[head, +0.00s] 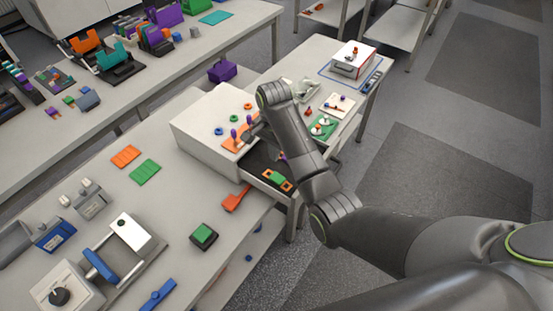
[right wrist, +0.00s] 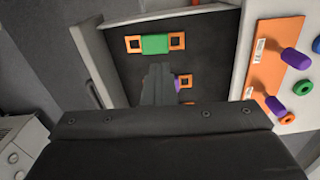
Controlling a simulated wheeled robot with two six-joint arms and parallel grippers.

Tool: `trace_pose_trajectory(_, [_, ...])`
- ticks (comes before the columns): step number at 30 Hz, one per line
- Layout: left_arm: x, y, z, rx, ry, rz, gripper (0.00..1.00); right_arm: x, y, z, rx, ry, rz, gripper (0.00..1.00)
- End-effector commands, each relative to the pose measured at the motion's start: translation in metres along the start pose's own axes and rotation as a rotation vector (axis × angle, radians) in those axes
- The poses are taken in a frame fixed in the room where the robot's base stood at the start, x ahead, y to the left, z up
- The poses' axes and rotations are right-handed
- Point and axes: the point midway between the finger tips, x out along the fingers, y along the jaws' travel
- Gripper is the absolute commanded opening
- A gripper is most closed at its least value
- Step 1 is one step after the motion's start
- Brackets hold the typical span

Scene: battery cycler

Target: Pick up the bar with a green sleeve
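The bar with a green sleeve (head: 278,178) has orange square ends and lies in the open dark drawer of the white cabinet, near its front. In the right wrist view, this green-sleeved bar (right wrist: 155,44) lies across the drawer floor, beyond my fingertips. My right gripper (right wrist: 161,68) points into the drawer, short of the bar with no visible contact. Its fingers overlap in the view, so their opening cannot be told. A purple-sleeved bar (right wrist: 181,82) is partly hidden behind them. My left gripper is not in view.
The white cabinet (head: 200,130) carries an orange plate (head: 236,142) with purple pegs and several coloured rings. The drawer walls bound the bars. An orange tool (head: 236,199) and a green-topped block (head: 203,235) are on the table in front. More bench items stand at left.

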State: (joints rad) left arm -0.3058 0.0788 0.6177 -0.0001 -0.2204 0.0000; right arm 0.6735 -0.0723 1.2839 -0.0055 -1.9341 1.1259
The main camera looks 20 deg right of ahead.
Motion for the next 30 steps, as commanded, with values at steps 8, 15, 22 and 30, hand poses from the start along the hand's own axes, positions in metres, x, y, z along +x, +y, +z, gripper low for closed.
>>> trace_pose_trajectory(8, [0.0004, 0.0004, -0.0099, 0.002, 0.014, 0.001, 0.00, -0.0002, 0.0000, -0.0001, 0.000, 0.000, -0.001, 0.14])
trace_pose_trajectory(15, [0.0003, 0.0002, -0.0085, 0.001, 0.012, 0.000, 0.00, -0.0002, -0.0001, 0.0000, 0.000, 0.000, -0.001, 0.45])
trace_pose_trajectory(22, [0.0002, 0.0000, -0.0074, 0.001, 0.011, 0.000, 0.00, -0.0002, -0.0001, 0.0000, 0.000, 0.000, -0.001, 0.75])
trace_pose_trajectory(30, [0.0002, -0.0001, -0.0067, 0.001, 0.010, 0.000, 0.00, -0.0003, -0.0002, 0.0001, 0.000, 0.000, -0.001, 0.80])
